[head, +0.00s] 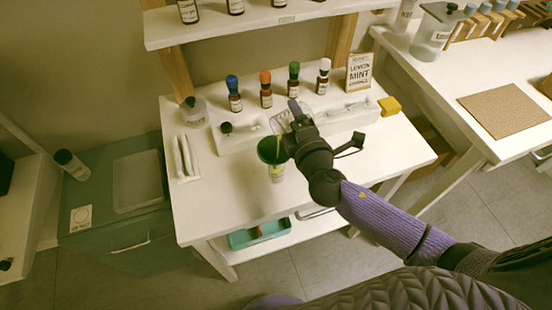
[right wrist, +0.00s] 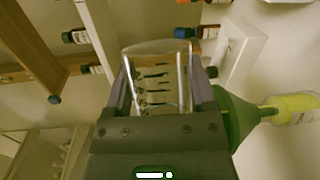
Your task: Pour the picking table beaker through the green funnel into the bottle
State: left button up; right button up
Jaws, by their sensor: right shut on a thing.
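My right gripper (head: 287,127) is shut on a clear glass beaker (head: 279,121) above the white table. In the right wrist view the beaker (right wrist: 158,75) sits between the two fingers (right wrist: 158,98) and looks empty or nearly so. The green funnel (head: 269,150) is just below and left of the gripper in the head view. A thin yellow-green streak shows at the funnel; I cannot tell whether it is pouring liquid. The funnel (right wrist: 238,118) sits in the neck of a bottle with a yellowish body (right wrist: 296,107); the bottle (head: 276,173) stands on the table. My left gripper is not in view.
A lidded jar (head: 194,111) and white sticks on a tray (head: 184,158) are at the left. A yellow block (head: 390,106) lies at the right. The table's front is clear.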

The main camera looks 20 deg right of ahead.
dwell(0.3)
jog(key=shift+w+d+r+m+g+p, duration=0.1)
jog(key=shift+d+m+g+p, duration=0.25)
jog(key=shift+m+p, duration=0.45)
jog(key=shift+m+y, duration=0.3)
jog(key=shift+f, duration=0.35)
jog(key=shift+r+g+p, duration=0.15)
jog(key=shift+g+p, duration=0.1)
jog(key=shift+p, duration=0.1)
jog(key=m+p, duration=0.1)
jog(key=p, duration=0.1)
jog(key=m+g+y+p, duration=0.1)
jog(key=m, duration=0.1)
jog(key=shift+w+d+r+y+p, duration=0.2)
jog(key=shift+d+y+p, duration=0.1)
jog(key=shift+d+p, duration=0.1)
jog(key=shift+d+f+m+g+p, duration=0.1)
jog(key=shift+f+m+g+p, duration=0.25)
jog(key=shift+m, duration=0.25)
jog(key=shift+f, duration=0.1)
jog(key=shift+f, duration=0.1)
